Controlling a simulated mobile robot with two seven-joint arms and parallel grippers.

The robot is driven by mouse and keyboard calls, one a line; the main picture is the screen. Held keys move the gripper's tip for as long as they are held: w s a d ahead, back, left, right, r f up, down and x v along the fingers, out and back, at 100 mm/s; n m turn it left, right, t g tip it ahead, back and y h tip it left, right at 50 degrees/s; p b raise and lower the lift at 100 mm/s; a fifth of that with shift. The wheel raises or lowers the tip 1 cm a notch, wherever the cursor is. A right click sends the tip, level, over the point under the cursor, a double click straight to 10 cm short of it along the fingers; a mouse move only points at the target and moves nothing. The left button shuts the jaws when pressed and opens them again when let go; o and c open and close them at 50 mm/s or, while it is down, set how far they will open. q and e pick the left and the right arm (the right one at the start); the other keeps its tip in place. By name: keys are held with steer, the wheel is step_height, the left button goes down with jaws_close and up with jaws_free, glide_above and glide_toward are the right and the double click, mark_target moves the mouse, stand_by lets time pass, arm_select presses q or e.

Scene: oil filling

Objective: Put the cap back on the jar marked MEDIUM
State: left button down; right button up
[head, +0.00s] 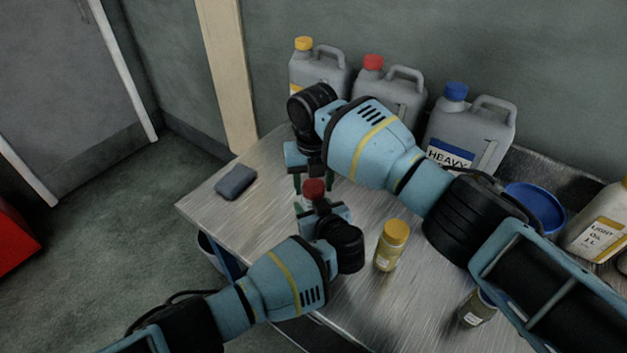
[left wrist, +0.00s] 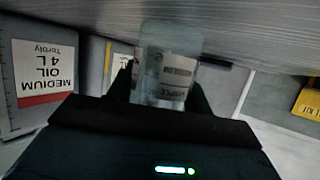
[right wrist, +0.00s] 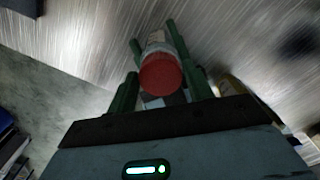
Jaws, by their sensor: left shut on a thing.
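A small jar with a red cap (head: 313,188) stands upright in my left gripper (head: 318,212). In the left wrist view the clear jar (left wrist: 168,62) shows upside down between the dark fingers, its label blurred and its top hidden. In the right wrist view the red cap (right wrist: 160,74) sits on top of the jar. My right gripper (head: 311,178) reaches down from above, its green fingers on both sides of the cap and reaching past it. They look open, with little room beside the cap.
A yellow-capped jar (head: 391,246) stands to the right; another jar (head: 474,309) is partly behind my right arm. Grey canisters with yellow, red and blue caps (head: 455,92) line the back. A dark sponge-like block (head: 235,182) lies at left. A blue bowl (head: 537,207) stands at right.

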steer(key=c, duration=0.7)
steer(key=shift+m, duration=1.7)
steer(key=o, duration=1.1)
steer(key=shift+r, duration=2.25)
